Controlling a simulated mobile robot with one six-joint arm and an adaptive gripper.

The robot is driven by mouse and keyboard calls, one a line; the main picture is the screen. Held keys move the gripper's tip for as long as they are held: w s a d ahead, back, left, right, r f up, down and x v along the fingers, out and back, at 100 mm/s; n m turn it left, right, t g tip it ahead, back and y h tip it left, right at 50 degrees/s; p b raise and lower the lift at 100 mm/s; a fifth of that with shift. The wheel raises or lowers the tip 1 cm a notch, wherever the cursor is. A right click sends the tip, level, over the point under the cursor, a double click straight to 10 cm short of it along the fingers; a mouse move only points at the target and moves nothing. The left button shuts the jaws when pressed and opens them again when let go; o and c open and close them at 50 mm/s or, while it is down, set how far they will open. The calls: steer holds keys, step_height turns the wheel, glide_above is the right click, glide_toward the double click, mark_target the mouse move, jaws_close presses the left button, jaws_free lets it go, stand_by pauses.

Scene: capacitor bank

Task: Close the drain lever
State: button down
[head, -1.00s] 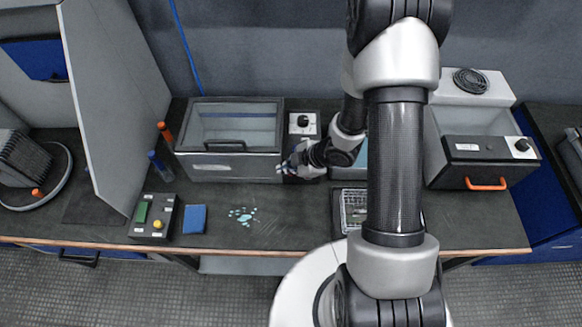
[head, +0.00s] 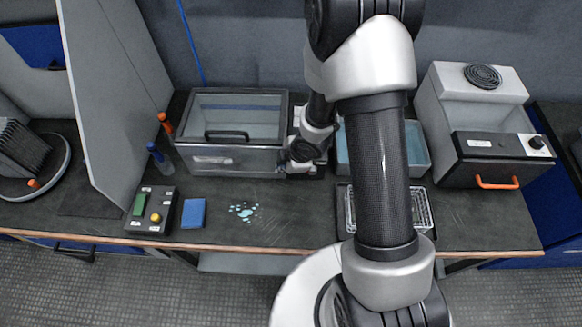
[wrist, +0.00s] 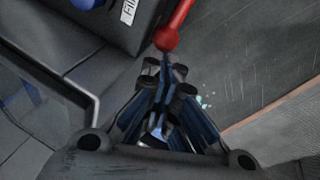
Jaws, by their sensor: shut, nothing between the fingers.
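A red lever with a round knob end (wrist: 168,38) shows at the top of the wrist view, beside a dark box with a white label (wrist: 128,12). My gripper (wrist: 165,72) is shut and empty. Its fingertips are just below the knob in that picture; I cannot tell whether they touch it. In the head view my wrist (head: 304,150) is at the right front corner of the glass-walled tank (head: 235,160). My arm hides the fingers and the lever there.
A control box with green and yellow buttons (head: 152,212), a blue pad (head: 193,213) and a pale blue spill (head: 243,211) are on the bench front. A water-filled tray (head: 417,150) and a wire rack (head: 422,210) are to the right, partly behind my arm.

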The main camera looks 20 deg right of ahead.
steer(key=shift+x, duration=0.85)
steer(key=shift+s+a+r, duration=0.15)
steer(key=s+r+p, duration=0.1)
steer(key=r+p, duration=0.3)
steer(key=r, duration=0.3)
steer(key=s+a+r+p, duration=0.1)
steer(key=s+r+p, duration=0.1)
steer(key=r+p, duration=0.3)
steer(key=shift+s+a+r, duration=0.3)
steer(key=shift+r, duration=0.6)
